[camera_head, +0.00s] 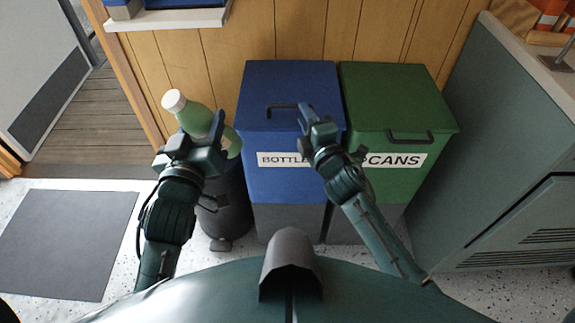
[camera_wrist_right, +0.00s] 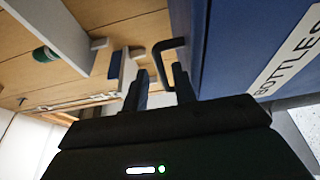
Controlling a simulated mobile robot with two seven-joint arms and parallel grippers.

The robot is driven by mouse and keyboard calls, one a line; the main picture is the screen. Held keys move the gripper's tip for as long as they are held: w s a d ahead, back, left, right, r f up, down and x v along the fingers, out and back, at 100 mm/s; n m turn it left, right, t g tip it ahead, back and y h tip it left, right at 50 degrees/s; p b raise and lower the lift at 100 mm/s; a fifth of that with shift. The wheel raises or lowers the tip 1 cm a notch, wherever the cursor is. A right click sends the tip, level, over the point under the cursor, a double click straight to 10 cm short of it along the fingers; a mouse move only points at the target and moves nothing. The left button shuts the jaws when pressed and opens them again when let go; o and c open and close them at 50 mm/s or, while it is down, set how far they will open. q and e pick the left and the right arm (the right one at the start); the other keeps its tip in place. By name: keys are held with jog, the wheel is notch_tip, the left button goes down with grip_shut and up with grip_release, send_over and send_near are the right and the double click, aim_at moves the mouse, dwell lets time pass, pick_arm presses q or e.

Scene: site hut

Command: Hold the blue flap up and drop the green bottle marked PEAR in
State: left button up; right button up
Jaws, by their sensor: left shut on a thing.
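The green bottle (camera_head: 194,117) with a white cap is tilted, its cap up and to the left. My left gripper (camera_head: 203,142) is shut on it, in front of a dark pedal bin. No PEAR marking is readable. The blue bin (camera_head: 290,185) has a label that begins BOTTLE, partly hidden by my right arm. Its blue flap (camera_head: 290,78) looks shut and carries a dark bar handle (camera_head: 282,107). My right gripper (camera_head: 314,117) is at the right end of this handle. In the right wrist view its fingers (camera_wrist_right: 160,88) are apart and empty, just short of the handle (camera_wrist_right: 167,44).
A green bin (camera_head: 395,95) labelled CANS stands against the blue bin's right side. The dark pedal bin (camera_head: 228,205) stands left of the blue bin. A grey-green cabinet (camera_head: 490,150) is at the right. A dark mat (camera_head: 65,240) lies on the floor at the left.

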jog(key=shift+x, duration=2.2)
grip_shut()
